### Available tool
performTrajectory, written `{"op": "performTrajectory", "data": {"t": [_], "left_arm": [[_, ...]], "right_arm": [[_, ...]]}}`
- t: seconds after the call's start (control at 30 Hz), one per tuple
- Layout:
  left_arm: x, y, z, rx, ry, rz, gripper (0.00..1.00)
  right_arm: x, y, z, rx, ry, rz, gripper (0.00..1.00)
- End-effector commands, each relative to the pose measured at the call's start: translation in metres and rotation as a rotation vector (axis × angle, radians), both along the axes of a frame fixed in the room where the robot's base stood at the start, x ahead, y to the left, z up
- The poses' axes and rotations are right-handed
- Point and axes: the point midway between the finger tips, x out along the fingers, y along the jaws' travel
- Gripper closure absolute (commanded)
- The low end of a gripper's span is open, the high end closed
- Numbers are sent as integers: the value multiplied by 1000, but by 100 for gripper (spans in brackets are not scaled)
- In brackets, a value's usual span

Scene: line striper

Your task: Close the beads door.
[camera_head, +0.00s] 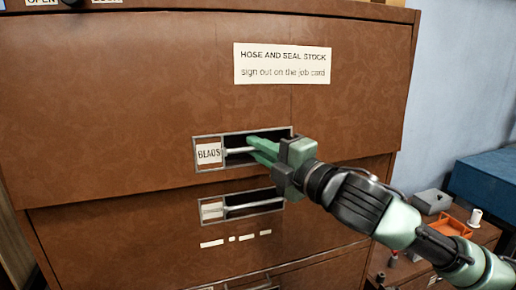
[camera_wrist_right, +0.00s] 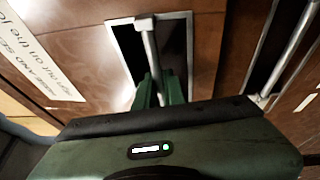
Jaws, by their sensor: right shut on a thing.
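The beads door (camera_head: 110,110) is the large brown upper panel of the cabinet. Its label reads BEADS (camera_head: 208,154), at the left end of a grey-framed recess holding a pale handle bar (camera_head: 236,150). The panel's lower edge looks slightly proud of the drawer front below, but the gap's size cannot be told. My right gripper (camera_head: 256,148) reaches in from the right with its green fingers in the recess, shut on the handle bar. In the right wrist view the bar (camera_wrist_right: 151,50) runs between the fingers (camera_wrist_right: 158,92). My left gripper is out of view.
A lower drawer front (camera_head: 110,245) has its own recessed handle (camera_head: 240,207) just below. A white sign (camera_head: 283,64) is on the beads door. At the right, a blue box (camera_head: 485,180), a grey box (camera_head: 432,201) and an orange tray (camera_head: 449,225) sit beside my right arm.

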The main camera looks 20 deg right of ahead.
Motion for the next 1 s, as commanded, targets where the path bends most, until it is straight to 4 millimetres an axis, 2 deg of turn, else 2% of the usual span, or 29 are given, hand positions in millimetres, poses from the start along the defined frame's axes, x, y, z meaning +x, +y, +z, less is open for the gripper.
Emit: {"op": "performTrajectory", "data": {"t": [0.8,1.0], "left_arm": [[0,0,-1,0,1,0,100],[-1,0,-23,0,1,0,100]], "right_arm": [[0,0,-2,0,2,1,100],[22,1,-8,8,-79,1,100]]}}
